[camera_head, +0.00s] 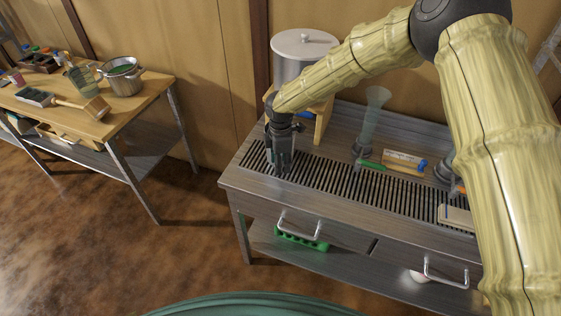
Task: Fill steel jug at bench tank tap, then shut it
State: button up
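The bench tank (292,68), a steel cylinder with a pale lid and knob, stands on a wooden stand (322,122) at the back left of the metal bench. My gripper (283,168) points down in front of the stand, low over the left end of the slatted grating. Its fingers are dark and small, so I cannot tell whether they are open or hold anything. The tap is not visible; my wrist and forearm cover the tank's lower front. I cannot clearly pick out the steel jug. A grey metal vessel (443,171) is partly hidden behind my arm at the right.
A tall translucent glass vessel (374,112), a green-handled tool (371,166) and a white-labelled item (404,158) are on the metal bench (232,182). Open floor lies between.

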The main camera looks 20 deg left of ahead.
jog(key=shift+r, duration=0.15)
notch_tip(320, 180, up, 8)
dwell(0.6)
jog(key=shift+o, duration=0.5)
